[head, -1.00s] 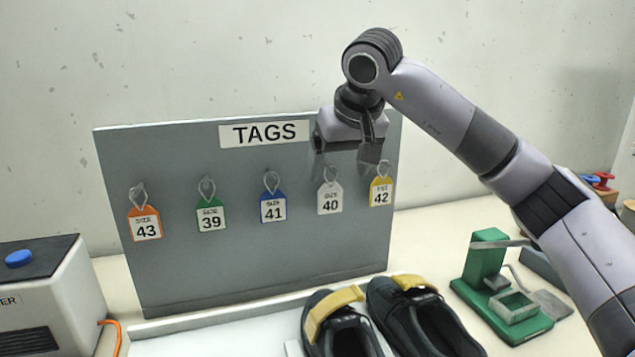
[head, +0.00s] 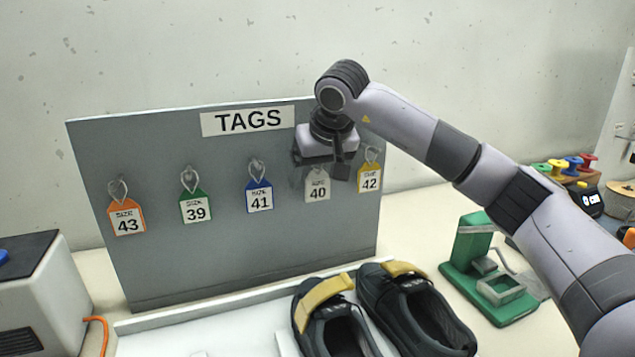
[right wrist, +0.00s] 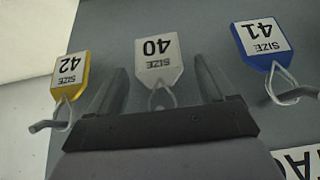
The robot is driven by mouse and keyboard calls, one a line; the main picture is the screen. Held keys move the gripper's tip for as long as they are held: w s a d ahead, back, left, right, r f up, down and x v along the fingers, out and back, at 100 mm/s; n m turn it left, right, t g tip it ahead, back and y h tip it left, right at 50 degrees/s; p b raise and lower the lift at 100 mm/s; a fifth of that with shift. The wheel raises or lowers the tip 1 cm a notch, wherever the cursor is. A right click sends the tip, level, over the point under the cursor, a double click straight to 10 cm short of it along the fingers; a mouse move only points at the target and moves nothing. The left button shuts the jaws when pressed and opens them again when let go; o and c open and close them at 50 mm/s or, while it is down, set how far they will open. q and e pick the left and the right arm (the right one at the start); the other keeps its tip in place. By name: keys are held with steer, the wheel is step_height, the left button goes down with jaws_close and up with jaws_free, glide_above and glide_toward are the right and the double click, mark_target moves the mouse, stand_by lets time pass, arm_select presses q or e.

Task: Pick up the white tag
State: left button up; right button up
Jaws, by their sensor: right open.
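The white tag (head: 317,187), marked size 40, hangs by its loop on the grey board, between the blue tag and the yellow tag. In the right wrist view the white tag (right wrist: 159,62) appears upside down, with its loop between my two fingers. My right gripper (head: 325,175) is open at the top of the white tag, one finger on each side. In the right wrist view its fingers (right wrist: 160,88) stand apart from the tag's sides. The tag's loop and peg are hidden by the gripper in the head view. My left gripper is not in view.
The blue tag (head: 259,196) and yellow tag (head: 369,177) hang close on either side. The green tag (head: 195,207) and orange tag (head: 126,219) hang further left on the board (head: 225,255). Black shoes (head: 418,315) and a green stand (head: 470,245) are below.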

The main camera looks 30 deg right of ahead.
steer(key=c, duration=1.1)
steer(key=shift+r, duration=0.15)
